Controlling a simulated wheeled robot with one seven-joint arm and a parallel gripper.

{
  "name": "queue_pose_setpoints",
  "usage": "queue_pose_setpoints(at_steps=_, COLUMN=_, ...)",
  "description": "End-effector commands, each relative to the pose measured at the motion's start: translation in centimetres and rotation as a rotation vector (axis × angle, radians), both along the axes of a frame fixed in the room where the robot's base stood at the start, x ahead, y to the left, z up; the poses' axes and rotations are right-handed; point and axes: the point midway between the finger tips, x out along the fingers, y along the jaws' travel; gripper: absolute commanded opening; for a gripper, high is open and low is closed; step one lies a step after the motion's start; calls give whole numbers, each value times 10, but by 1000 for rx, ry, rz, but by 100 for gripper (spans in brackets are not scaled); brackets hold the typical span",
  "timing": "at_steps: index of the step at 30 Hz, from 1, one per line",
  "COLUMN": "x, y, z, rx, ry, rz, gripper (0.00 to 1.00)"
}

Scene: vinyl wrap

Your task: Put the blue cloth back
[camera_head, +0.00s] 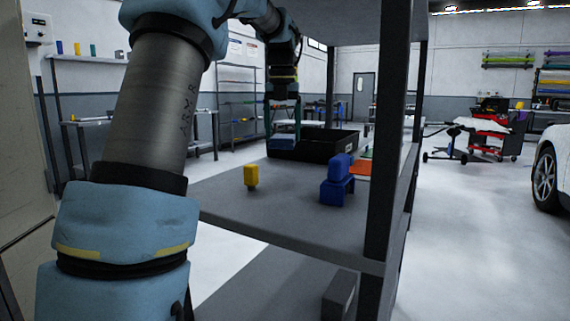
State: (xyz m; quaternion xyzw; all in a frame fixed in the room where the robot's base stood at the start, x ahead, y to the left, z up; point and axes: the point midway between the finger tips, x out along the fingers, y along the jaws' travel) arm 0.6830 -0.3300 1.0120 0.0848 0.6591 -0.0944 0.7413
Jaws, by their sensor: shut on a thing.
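My gripper (283,127) points down over the left part of a black open bin (318,152) on the grey shelf. It is shut on a small dark blue piece, which looks like the blue cloth (283,142). The cloth hangs at the bin's left end, at about the height of its rim. I cannot tell whether it touches the bin. The bin's inside is mostly hidden from this angle.
On the shelf board (290,215) stand a yellow block-like tool (251,176) and a blue tool (337,188). An orange sheet (361,168) lies behind the blue tool. A dark shelf post (386,160) rises at the front right. The board's front is clear.

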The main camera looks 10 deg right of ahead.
Motion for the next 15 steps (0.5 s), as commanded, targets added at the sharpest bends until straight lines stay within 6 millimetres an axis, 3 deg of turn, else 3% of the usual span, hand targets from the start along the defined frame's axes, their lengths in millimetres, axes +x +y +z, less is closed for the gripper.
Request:
queue_pose_setpoints(at_steps=3, x=0, y=0, z=-22, rx=0, ry=0, rz=0, gripper=36)
queue_pose_setpoints(at_steps=10, x=0, y=0, z=-40, rx=0, ry=0, rz=0, gripper=36)
queue_pose_setpoints(at_steps=15, x=0, y=0, z=-64, rx=1, ry=0, rz=-1, gripper=36)
